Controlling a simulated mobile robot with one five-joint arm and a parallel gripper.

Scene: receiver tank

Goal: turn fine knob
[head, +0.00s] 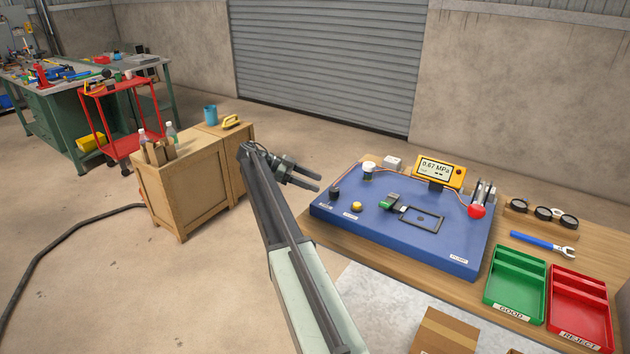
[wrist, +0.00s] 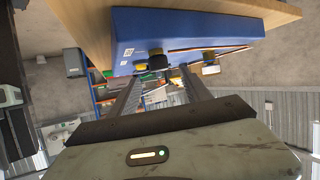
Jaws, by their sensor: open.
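A blue test panel (head: 395,235) lies on a wooden bench and carries small knobs. A black knob (head: 334,192) stands at its left corner, and a brass-yellow knob (head: 356,207) is beside it. Their labels are too small to read, so I cannot tell which is the fine knob. My gripper (head: 319,183) is open and empty, pointing right, with its fingertips just left of the black knob in the picture. In the wrist view the panel (wrist: 185,30) appears upside down, and the black knob (wrist: 158,62) shows between and beyond the finger ends. Contact is not visible.
A yellow gauge (head: 438,172) reads 0.67 MPa at the panel's back. A red ball-shaped part (head: 477,211) is at its right. A green tray (head: 515,285), red tray (head: 580,307) and blue-handled wrench (head: 543,244) lie right. Wooden crates (head: 185,185) stand left.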

